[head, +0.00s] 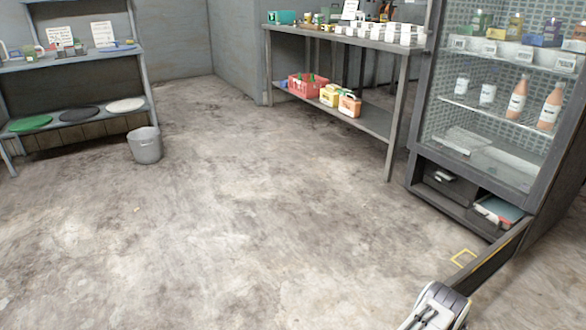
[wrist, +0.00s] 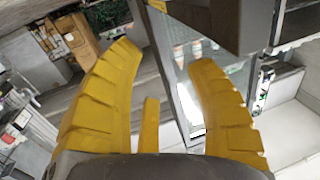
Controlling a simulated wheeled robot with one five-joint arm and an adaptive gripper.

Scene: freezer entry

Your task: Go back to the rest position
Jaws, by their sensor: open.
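My gripper (wrist: 168,75) shows in the wrist view with its two yellow fingers spread apart. It is open, and nothing is held between the fingers. Beyond the fingers the wrist view looks tilted past a metal frame and glass panel. In the head view a grey and white part of my arm (head: 438,308) shows at the bottom right edge. The gripper fingers do not show in the head view.
A glass-front cabinet (head: 424,110) with bottles stands at the right, with an open lower compartment. A metal table (head: 345,40) stands at the back, and a shelf unit (head: 75,62) at the left. A grey bucket (head: 145,148) sits on the floor. The middle floor is clear.

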